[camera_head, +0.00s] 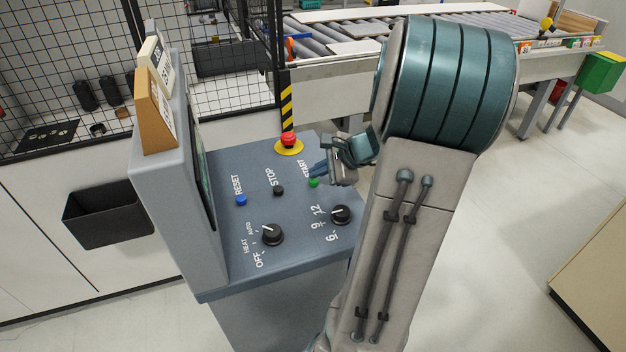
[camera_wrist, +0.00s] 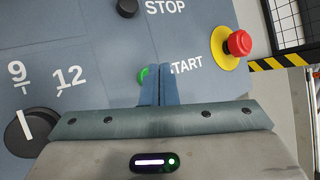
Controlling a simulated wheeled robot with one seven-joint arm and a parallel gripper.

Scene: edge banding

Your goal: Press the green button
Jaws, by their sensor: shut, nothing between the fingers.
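The green button (camera_head: 313,183) sits on the sloped blue-grey control panel (camera_head: 258,212), just below the START label. In the wrist view the green button (camera_wrist: 145,74) shows only in part, at the left edge of my fingertips. My gripper (camera_head: 318,170) is over the panel right beside the green button, with its fingers together and nothing between them. In the wrist view my gripper's two blue fingers (camera_wrist: 158,70) lie side by side and hide part of the button and the label's first letter. Whether the fingertips touch the button, I cannot tell.
A red emergency button (camera_head: 289,139) on a yellow disc stands behind the green one. A black STOP button (camera_head: 278,190), a blue RESET button (camera_head: 241,201) and two black knobs (camera_head: 272,234) (camera_head: 341,215) are nearby. A roller conveyor (camera_head: 350,32) runs behind.

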